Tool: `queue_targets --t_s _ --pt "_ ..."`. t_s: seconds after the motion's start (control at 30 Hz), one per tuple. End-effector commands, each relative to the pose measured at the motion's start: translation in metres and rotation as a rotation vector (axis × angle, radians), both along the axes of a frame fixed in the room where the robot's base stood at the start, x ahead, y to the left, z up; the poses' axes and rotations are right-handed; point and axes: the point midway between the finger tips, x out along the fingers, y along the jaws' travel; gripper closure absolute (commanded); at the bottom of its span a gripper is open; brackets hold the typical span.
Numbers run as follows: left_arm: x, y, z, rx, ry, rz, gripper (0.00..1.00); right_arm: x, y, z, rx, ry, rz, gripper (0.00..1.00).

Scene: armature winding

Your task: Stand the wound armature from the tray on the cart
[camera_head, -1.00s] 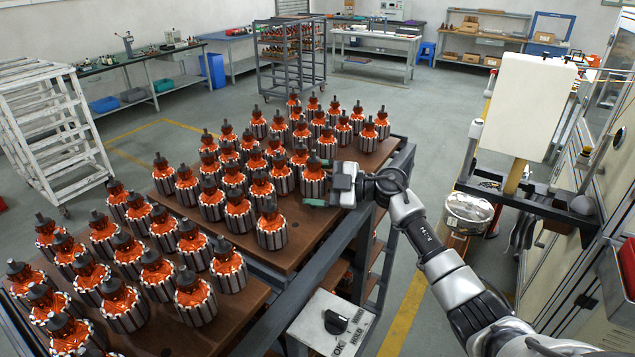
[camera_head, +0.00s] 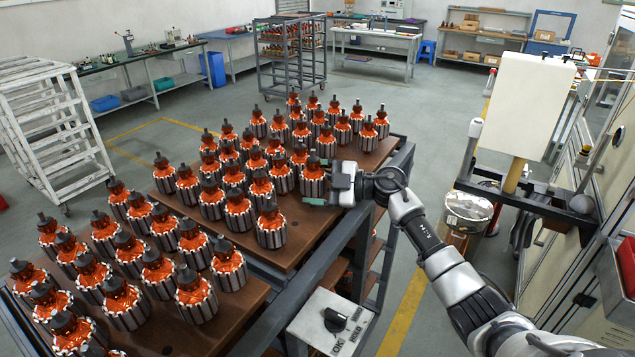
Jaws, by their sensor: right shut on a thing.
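My right gripper (camera_head: 318,182) is shut on a wound armature (camera_head: 313,181) at the right edge of the cart's far brown board. This armature has orange windings and a pale ribbed body. It stands upright, with its base at or very near the board; I cannot tell whether it touches. The fingers hide part of it. The cart (camera_head: 325,232) carries many similar upright armatures in rows, such as the near one (camera_head: 271,228). My left gripper is not in view. I cannot make out a tray with an armature.
A grey box with a black knob (camera_head: 336,320) sits at the cart's near right side. A white panel (camera_head: 527,105) on a stand and a grey ledge (camera_head: 540,205) are at the right. The board's right strip in front of my gripper is bare. A white rack (camera_head: 55,130) stands left.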

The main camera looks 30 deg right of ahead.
Motion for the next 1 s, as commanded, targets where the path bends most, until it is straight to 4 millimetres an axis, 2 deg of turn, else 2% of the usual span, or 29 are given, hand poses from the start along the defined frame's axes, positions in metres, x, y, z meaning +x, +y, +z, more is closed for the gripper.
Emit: queue_targets --t_s 0.03,1.0 --pt "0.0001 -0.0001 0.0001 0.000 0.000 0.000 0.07 -0.0006 0.0060 -0.0130 0.012 0.032 0.010 0.65" --pt "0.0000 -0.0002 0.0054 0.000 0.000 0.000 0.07 0.0036 0.0071 -0.0137 0.013 0.032 0.010 0.65"
